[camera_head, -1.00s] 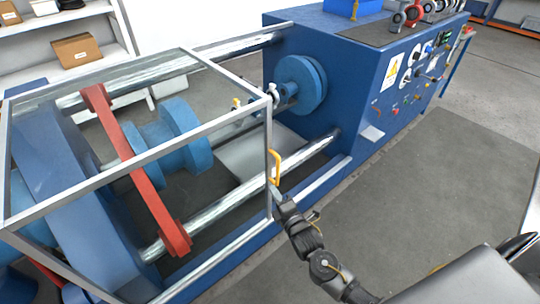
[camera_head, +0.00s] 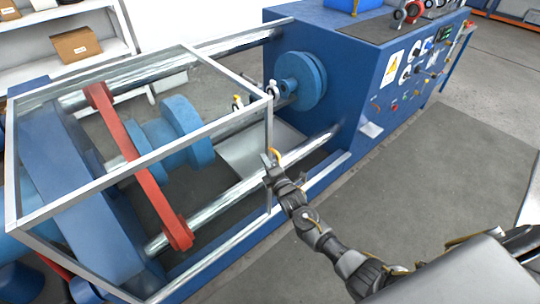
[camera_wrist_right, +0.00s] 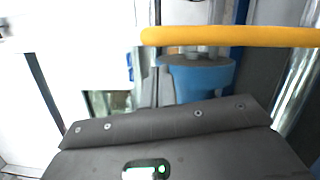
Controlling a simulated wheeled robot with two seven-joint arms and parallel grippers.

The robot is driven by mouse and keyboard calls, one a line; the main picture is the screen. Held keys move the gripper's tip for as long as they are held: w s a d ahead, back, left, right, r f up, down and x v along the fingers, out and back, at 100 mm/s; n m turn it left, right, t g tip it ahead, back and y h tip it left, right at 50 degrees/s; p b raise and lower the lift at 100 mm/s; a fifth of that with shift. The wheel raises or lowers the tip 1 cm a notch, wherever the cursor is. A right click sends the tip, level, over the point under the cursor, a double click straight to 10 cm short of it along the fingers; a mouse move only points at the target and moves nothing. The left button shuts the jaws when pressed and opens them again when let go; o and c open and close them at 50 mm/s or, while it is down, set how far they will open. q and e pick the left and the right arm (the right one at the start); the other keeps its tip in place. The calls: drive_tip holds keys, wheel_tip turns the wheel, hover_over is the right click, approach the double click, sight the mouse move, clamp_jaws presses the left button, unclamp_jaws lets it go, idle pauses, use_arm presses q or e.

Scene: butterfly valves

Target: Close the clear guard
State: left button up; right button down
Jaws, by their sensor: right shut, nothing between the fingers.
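The clear guard is a see-through box with a grey frame (camera_head: 140,162) on the left part of the blue machine. It stands over the red bar, and the round blue chuck (camera_head: 302,80) is outside it to the right. Its yellow handle (camera_head: 278,153) is on the right front post, mostly hidden by my right gripper (camera_head: 270,160). In the right wrist view the yellow handle (camera_wrist_right: 230,36) runs across the top, just beyond the dark gripper body. My right gripper is shut and empty, close to the handle; contact is unclear. My left gripper is out of view.
The blue machine cabinet (camera_head: 375,60) with knobs and a warning label stands to the right of the opening. Polished rods (camera_head: 235,180) run along the machine. Shelves with boxes (camera_head: 75,45) are behind at left. The floor (camera_head: 440,170) at right is open.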

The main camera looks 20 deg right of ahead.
drive_tip(key=shift+w+d+r, duration=0.1)
drive_tip(key=shift+d+r, duration=0.05)
drive_tip(key=shift+d, duration=0.3)
drive_tip(key=shift+w+d+r, duration=0.1)
drive_tip(key=shift+d, duration=0.35)
drive_tip(key=shift+d, duration=0.1)
